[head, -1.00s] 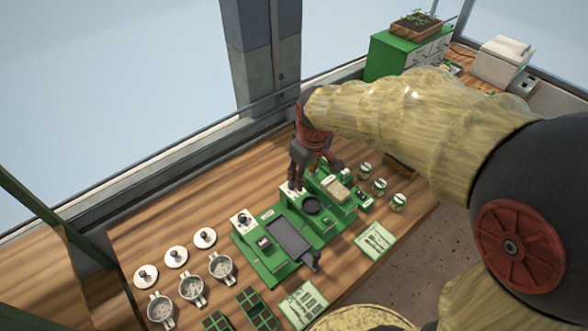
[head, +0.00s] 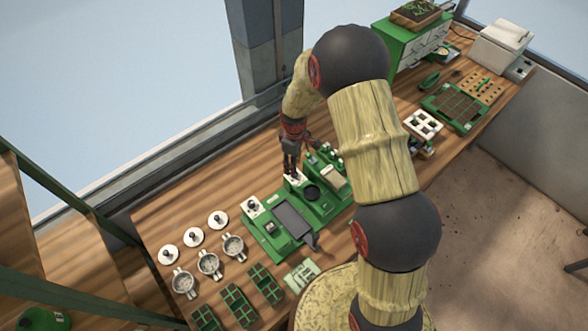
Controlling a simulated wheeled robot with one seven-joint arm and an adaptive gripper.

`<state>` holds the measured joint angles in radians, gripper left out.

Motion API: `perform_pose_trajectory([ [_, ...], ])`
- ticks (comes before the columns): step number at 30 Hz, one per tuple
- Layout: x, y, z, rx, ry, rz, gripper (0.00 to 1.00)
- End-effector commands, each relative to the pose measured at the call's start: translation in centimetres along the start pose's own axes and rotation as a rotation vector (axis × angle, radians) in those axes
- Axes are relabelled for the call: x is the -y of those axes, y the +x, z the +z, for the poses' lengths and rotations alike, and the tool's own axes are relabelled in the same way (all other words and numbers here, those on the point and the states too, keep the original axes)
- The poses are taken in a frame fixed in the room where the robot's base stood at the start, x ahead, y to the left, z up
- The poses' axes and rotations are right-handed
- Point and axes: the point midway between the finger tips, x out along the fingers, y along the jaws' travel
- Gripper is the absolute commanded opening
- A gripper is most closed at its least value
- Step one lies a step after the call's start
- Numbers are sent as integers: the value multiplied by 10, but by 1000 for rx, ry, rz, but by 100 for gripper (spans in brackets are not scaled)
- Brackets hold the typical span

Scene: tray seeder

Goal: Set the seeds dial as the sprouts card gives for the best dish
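The green tray seeder (head: 268,246) stands on the wooden bench. One dark knob on a white plate (head: 252,206) sits at its left end. A second white plate (head: 295,181) lies right below my gripper (head: 291,176), whose fingers point down and cover most of it. Any knob there is hidden, and I cannot tell whether the fingers touch it. The finger gap is too small to judge. The dial labels are too small to read. A green and white card (head: 301,275) lies in front of the seeder; its text is unreadable, so I cannot tell whether it is the sprouts card.
Several lidless metal dishes (head: 208,264) and round lids (head: 193,237) are at the left. Green cell trays (head: 265,283) lie in front of them. A green cabinet (head: 408,45), a soil tray (head: 456,107) and a white box (head: 500,47) are at the back right. My arm hides the bench right of the seeder.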

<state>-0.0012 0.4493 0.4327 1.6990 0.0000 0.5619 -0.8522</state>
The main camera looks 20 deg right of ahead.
Motion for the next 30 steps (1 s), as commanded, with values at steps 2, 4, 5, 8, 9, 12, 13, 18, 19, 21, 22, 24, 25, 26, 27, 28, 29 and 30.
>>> perform_pose_trajectory([
  [2,1,13,1,3,0,-3,38],
  [4,0,23,0,1,1,-2,38],
  [5,0,27,0,2,1,-2,38],
  [8,0,38,0,0,1,0,38],
  [9,0,41,0,0,1,0,38],
  [12,0,46,0,0,1,0,38],
  [13,0,47,0,-1,1,1,38],
  [18,0,47,0,-1,1,1,38],
  [19,0,47,0,-1,1,1,38],
  [21,0,47,0,-1,1,1,37],
  [22,0,47,0,-1,1,1,35],
  [24,0,47,0,-1,1,1,31],
  [25,0,47,0,-1,1,1,30],
  [26,0,47,0,-1,1,1,28],
  [27,0,47,0,-1,1,1,26],
  [28,0,47,0,-1,1,1,24],
  [29,0,47,0,-1,1,1,22],
  [30,0,47,0,-1,1,1,20],
])
